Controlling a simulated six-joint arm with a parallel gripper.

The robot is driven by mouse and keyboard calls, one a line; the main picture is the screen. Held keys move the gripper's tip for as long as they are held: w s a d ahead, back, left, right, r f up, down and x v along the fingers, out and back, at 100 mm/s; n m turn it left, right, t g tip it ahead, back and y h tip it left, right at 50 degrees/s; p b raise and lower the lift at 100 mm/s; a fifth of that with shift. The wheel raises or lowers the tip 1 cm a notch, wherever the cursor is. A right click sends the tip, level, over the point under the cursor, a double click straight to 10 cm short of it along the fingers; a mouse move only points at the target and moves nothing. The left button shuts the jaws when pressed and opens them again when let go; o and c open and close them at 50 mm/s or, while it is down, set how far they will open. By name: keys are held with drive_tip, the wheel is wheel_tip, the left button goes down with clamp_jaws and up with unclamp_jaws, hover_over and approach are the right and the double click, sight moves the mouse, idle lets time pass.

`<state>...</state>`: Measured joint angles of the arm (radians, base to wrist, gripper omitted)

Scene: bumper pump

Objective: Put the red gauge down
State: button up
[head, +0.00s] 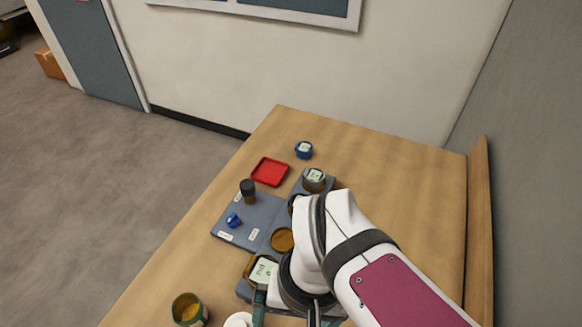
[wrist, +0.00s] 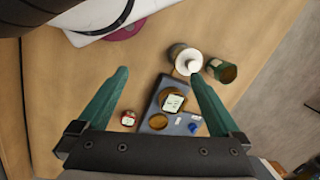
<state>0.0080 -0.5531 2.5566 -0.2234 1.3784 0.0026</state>
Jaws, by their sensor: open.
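The red gauge (wrist: 128,118) is small, with a pale face. In the wrist view it sits on the bare wood beside the grey board (wrist: 148,110), apart from it. In the head view I cannot see the red gauge; my arm covers that part of the table. My gripper (wrist: 158,76) is open and empty, its two teal fingers wide apart above the table. The fingers also show at the bottom of the head view (head: 286,312). The red gauge shows between the fingers in the wrist view but appears well below them, not touching.
A pale-faced gauge (head: 262,271) and a gold disc (head: 282,239) are on the board. A red tray (head: 269,172), blue gauge (head: 304,149), dark bottle (head: 248,190) and small blue part (head: 233,220) stand farther back. A green can (wrist: 221,70) and white-topped bottle (wrist: 188,60) stand near the front.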

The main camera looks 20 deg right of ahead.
drive_tip(key=w+d+f+n+h, duration=0.2)
drive_tip(key=w+d+n, duration=0.2)
drive_tip(key=w+n, duration=0.25)
drive_tip(key=w+d+f+n+g+h, duration=0.1)
drive_tip(key=w+d+f+n, duration=0.1)
drive_tip(key=w+d+n, duration=0.35)
drive_tip(key=w+d+f+n+h, duration=0.2)
drive_tip(key=w+d+f+n, duration=0.1)
drive_tip(key=w+n, duration=0.55)
drive_tip(key=shift+m, duration=0.85)
drive_tip(key=x, duration=1.5)
drive_tip(key=shift+a+f, duration=0.1)
clamp_jaws()
